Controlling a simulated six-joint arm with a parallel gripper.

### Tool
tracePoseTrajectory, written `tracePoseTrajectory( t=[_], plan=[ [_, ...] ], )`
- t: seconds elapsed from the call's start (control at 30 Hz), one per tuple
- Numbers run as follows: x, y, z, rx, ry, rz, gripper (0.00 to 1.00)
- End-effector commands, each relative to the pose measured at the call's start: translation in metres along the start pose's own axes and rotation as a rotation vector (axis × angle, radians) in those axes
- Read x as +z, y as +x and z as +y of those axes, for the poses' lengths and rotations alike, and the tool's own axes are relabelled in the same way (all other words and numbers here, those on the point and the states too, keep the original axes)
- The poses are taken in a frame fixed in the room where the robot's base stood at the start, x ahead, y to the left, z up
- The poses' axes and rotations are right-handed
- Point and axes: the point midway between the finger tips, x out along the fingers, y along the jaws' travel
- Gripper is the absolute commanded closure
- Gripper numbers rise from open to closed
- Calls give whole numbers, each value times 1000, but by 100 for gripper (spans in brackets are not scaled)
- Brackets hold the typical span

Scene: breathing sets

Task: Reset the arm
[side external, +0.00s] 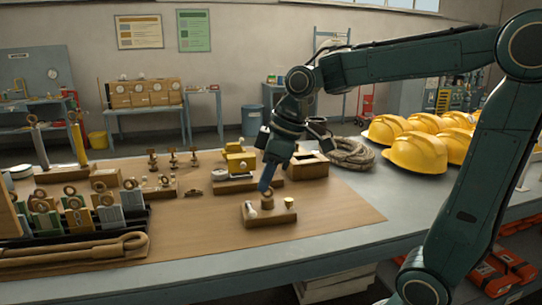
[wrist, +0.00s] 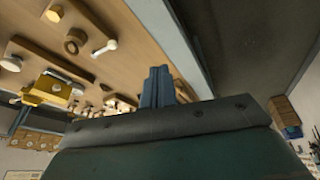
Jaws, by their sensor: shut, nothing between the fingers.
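My arm reaches in from the right in the side external view. My gripper (side external: 265,186) points down, with its blue fingertips just above or beside a small wooden block (side external: 268,216). The block carries a brown ring-like piece, a white piece and a pale yellow knob. I cannot tell whether the fingertips touch the ring-like piece. In the wrist view, the blue fingers of my gripper (wrist: 157,82) are together with nothing between them.
A brown mat (side external: 340,210) covers the grey bench. Yellow helmets (side external: 416,153) and a coil of rope (side external: 351,153) lie at the right. An open wooden box (side external: 308,166) and a yellow device (side external: 238,161) stand behind the block. A rack of ringed pieces (side external: 85,222) fills the left.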

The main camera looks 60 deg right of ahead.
Motion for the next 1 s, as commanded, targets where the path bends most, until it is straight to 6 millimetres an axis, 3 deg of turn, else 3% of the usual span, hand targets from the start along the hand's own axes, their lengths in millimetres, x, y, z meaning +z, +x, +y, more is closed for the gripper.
tracePoseTrajectory(
  t=[0.3,0.6,0.8,1.0],
  plan=[
    [49,-20,-43,68,176,50,100],
    [98,-24,-68,114,341,109,100],
    [117,-22,-75,128,406,131,100],
    [121,-21,-76,130,422,135,100]
  ],
)
